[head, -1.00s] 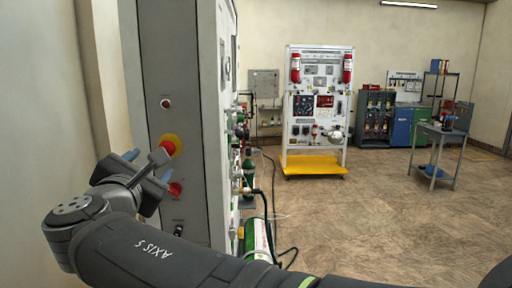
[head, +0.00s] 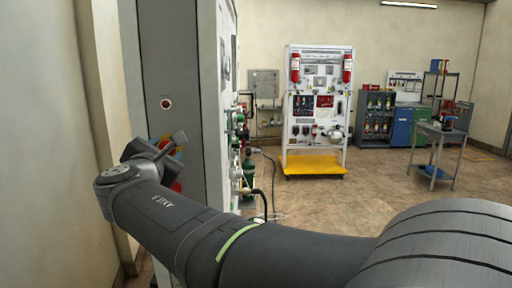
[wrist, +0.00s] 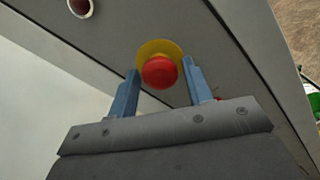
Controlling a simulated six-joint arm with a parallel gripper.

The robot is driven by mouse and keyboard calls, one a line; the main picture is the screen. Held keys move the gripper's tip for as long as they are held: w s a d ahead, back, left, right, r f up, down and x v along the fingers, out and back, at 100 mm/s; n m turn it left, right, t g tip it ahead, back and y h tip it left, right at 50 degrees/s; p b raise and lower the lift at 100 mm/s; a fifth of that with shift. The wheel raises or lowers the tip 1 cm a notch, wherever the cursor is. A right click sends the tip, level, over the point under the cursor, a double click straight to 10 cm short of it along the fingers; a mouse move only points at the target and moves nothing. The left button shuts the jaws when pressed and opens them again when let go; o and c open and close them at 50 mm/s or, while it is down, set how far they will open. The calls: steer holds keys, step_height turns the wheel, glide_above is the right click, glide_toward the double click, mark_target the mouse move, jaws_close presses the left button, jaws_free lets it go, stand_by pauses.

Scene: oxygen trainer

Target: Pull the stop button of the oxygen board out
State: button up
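The stop button is a red mushroom knob (wrist: 160,72) on a yellow disc (wrist: 158,47), on the narrow grey side face of the oxygen board (head: 185,60). In the wrist view it lies between the two blue fingers of my gripper (wrist: 160,82). The fingers are apart, with a gap on each side of the knob. How deep the fingertips reach around the knob I cannot tell.
A small red indicator (head: 166,103) sits above the button, and a red part (head: 176,187) shows below it. Hoses and valves (head: 240,135) line the board's front. A white trainer stand (head: 318,60), cabinets (head: 400,125) and a table (head: 442,131) stand farther back. The floor between is open.

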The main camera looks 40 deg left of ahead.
jaws_close()
steer(key=shift+s+d, duration=0.3)
steer(key=shift+s, duration=0.05)
steer(key=shift+o, duration=1.7)
jaws_free()
steer(key=shift+s+d, duration=0.1)
steer(key=v, duration=1.7)
steer(key=shift+d+r, duration=0.1)
steer(key=x, duration=1.7)
steer(key=shift+a, duration=0.2)
